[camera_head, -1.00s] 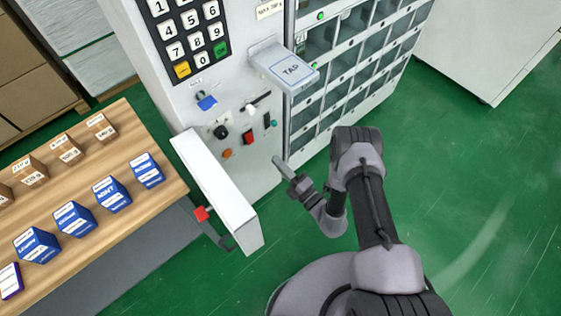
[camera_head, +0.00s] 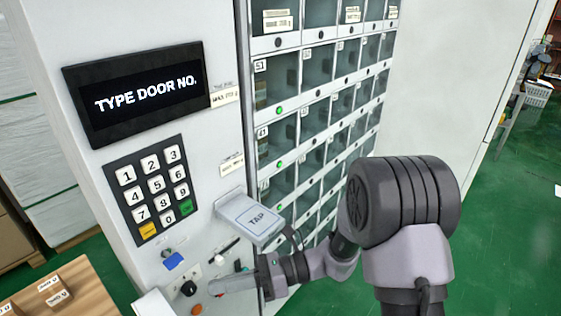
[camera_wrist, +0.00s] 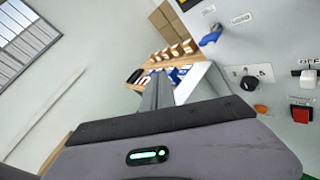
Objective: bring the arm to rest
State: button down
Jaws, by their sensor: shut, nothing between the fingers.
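My gripper (camera_head: 222,286) is in front of the lower part of the vending machine's control panel, pointing left. In the wrist view its fingers (camera_wrist: 158,92) are together with nothing between them. My arm bends up on the right in the head view, its large dark elbow in front of the locker doors. I cannot tell whether the gripper touches the panel.
The machine has a screen (camera_head: 135,92) reading "TYPE DOOR NO.", a keypad (camera_head: 152,189), a protruding TAP reader (camera_head: 251,219) close above my wrist, and a blue key (camera_head: 173,260). Locker doors (camera_head: 305,120) fill the right. A wooden table (camera_head: 85,284) with boxes stands lower left. Green floor is open at right.

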jog(key=s+d+r+n+t+h, duration=0.3)
jog(key=s+d+r+n+h, duration=0.3)
jog(key=s+d+n+h, duration=0.4)
jog(key=s+d+r+n+t+h, duration=0.1)
jog(key=d+r+n+t+h, duration=0.1)
jog(key=d, duration=0.4)
jog(key=d+r+n+t+h, duration=0.2)
jog(key=d+n+t, duration=0.2)
jog(key=d, duration=0.2)
jog(key=shift+s+n+t+h, duration=0.3)
jog(key=shift+s, duration=0.05)
